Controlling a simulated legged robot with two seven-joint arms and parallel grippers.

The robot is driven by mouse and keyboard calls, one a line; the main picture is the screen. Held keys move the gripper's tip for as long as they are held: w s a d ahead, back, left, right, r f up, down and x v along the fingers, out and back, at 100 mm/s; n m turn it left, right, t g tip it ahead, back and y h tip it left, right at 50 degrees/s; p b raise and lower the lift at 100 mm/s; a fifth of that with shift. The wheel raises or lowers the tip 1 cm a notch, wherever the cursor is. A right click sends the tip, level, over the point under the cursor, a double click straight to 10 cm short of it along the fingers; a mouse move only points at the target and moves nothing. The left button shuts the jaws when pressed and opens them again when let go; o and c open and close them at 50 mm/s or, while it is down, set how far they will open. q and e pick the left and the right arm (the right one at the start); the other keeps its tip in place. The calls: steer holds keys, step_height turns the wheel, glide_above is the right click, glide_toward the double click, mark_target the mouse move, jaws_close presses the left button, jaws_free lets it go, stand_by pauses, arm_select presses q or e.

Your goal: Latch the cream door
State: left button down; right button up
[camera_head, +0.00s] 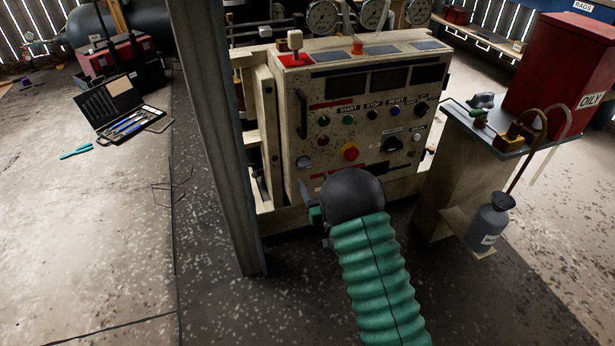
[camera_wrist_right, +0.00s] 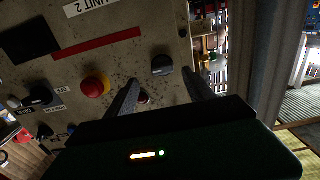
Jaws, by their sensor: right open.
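The cream door (camera_head: 335,150) is the worn front panel of the control cabinet, with buttons, dark displays and a dark upright handle (camera_head: 302,114) at its left edge. A dark round knob (camera_head: 304,162) sits low on that edge; it appears to be the dark knob (camera_wrist_right: 162,64) in the right wrist view. My right gripper (camera_wrist_right: 160,76) is open and empty, its fingertips spread either side of that knob in the picture; I see no clear contact. In the head view my wrist hides most of the gripper (camera_head: 314,212) and the door's lower part. My left gripper is out of view.
A red emergency button (camera_head: 350,152) and a black rotary switch (camera_head: 392,145) are on the panel. A grey post (camera_head: 215,130) stands close left of the cabinet.

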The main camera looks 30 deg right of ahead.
mark_target(306, 168)
steer(key=b+x, duration=0.2)
steer(key=x, duration=0.3)
steer(key=shift+w+a+f, duration=0.1)
steer(key=shift+w+a, duration=0.05)
steer(key=shift+w, duration=0.15)
steer(key=shift+w+a+r, duration=0.1)
steer(key=shift+w+r, duration=0.15)
steer(key=shift+w, duration=0.25)
steer(key=shift+d+f, duration=0.1)
steer(key=shift+d, duration=0.15)
steer(key=shift+c, duration=0.5)
steer(key=shift+a, duration=0.1)
jaws_close()
